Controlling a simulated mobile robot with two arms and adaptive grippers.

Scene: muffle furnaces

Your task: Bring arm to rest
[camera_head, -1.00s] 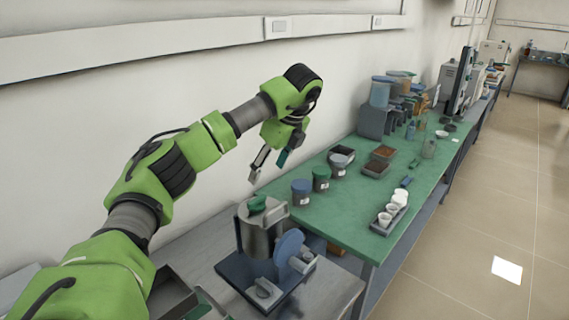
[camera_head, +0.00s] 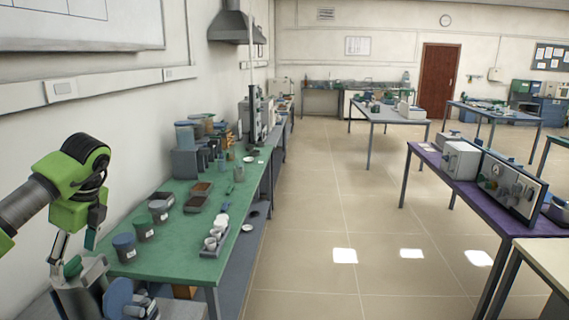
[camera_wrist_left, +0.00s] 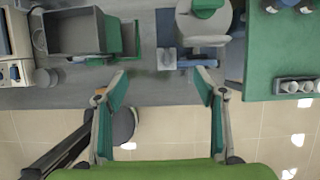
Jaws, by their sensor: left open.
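My left gripper (camera_head: 74,245) hangs at the lower left in the head view, over the near end of the benches. In the left wrist view its two fingers (camera_wrist_left: 161,88) are spread wide with nothing between them. A grey machine with a green knob (camera_head: 75,285) stands just below the fingers in the head view. It also shows at the top of the left wrist view (camera_wrist_left: 203,25), beyond the fingertips and apart from them. My right gripper is in neither view.
A green-topped bench (camera_head: 178,250) runs along the left wall with jars, trays and a rack of white cups (camera_head: 214,240). A purple table (camera_head: 455,180) with furnace-like boxes stands at the right. The tiled floor (camera_head: 320,210) between them is clear.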

